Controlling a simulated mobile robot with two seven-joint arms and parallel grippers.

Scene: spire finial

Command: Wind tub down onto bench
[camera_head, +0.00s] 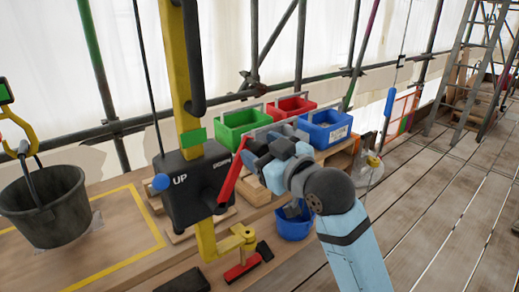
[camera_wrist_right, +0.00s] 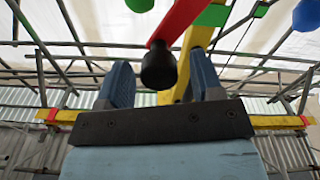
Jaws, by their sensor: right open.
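The dark grey tub (camera_head: 45,208) is upright at the left, its handle raised to a yellow hook (camera_head: 18,130). It appears over the bench (camera_head: 120,240), which has a yellow outline; I cannot tell the gap below it. The black winch box (camera_head: 190,185) reads UP and DOWN on a yellow post (camera_head: 181,70). Its red crank (camera_head: 231,172) is on the right side. My right gripper (camera_head: 255,150) is open at the crank. In the right wrist view, the crank's black knob (camera_wrist_right: 158,66) appears between the open fingers (camera_wrist_right: 160,85); contact is unclear. My left gripper is out of view.
Green (camera_head: 240,122), red (camera_head: 290,106) and blue (camera_head: 326,128) crates stand behind my right gripper. A blue bucket (camera_head: 294,226) is below my right arm. Scaffold poles are behind; the plank floor is open at right.

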